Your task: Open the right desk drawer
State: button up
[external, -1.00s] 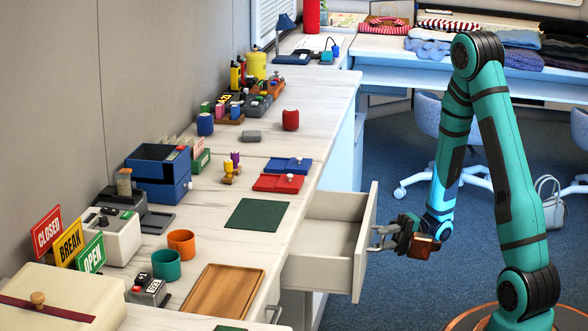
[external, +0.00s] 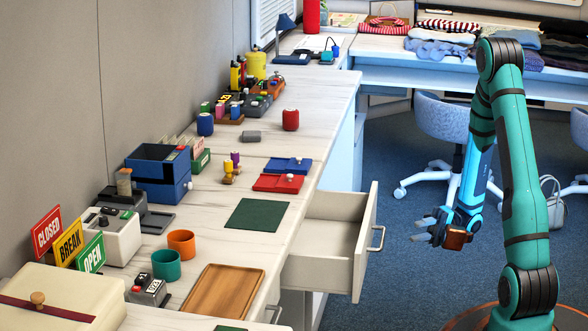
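The desk drawer (external: 329,241) is pulled out from the desk front, and its open top shows a pale, empty-looking inside. Its front panel carries a metal bar handle (external: 378,239). My gripper (external: 418,231) is to the right of the handle, clear of it, with its fingers pointing left toward it. The two fingers are apart and nothing shows between them.
Free floor (external: 405,275) lies between the drawer and my arm. Office chairs (external: 443,120) stand behind.

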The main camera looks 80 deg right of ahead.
jog(key=shift+v, duration=1.45)
notch_tip(320, 180, up, 22)
jog(key=n+g+h, duration=1.1)
jog(key=n+h, duration=0.3)
jog(key=n, duration=1.2)
send_over(384, 232)
jog(key=s, duration=0.4)
jog(key=x, duration=1.7)
jog(key=shift+f, duration=0.15)
